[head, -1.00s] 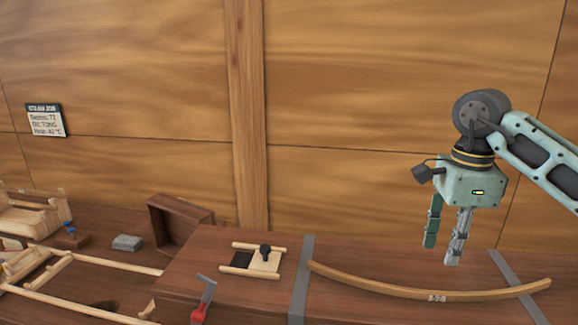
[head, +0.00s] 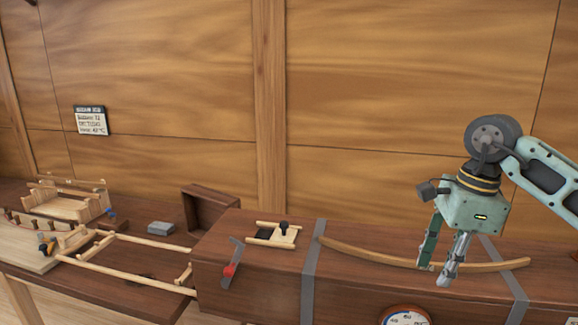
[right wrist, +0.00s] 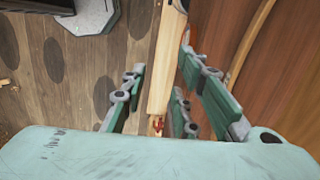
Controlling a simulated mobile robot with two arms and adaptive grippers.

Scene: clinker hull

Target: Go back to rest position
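My right gripper (head: 435,272) hangs at the right of the head view, pointing down, with its two fingers apart. In that view its fingers overlap the curved wooden plank (head: 362,253) lying on the long dark wooden box (head: 262,284). The right wrist view shows the fingers (right wrist: 155,100) spread, with nothing held between them. A pale wooden strip (right wrist: 163,62) shows beyond the gap and does not appear gripped. My left gripper is in neither view.
Grey straps (head: 313,268) cross the box, and a dial (head: 405,318) shows at the bottom edge. A small wooden frame (head: 272,235) and a red-handled tool (head: 231,268) lie at its left. A pale wooden frame (head: 150,242), grey block (head: 160,228) and open crate (head: 212,210) stand further left.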

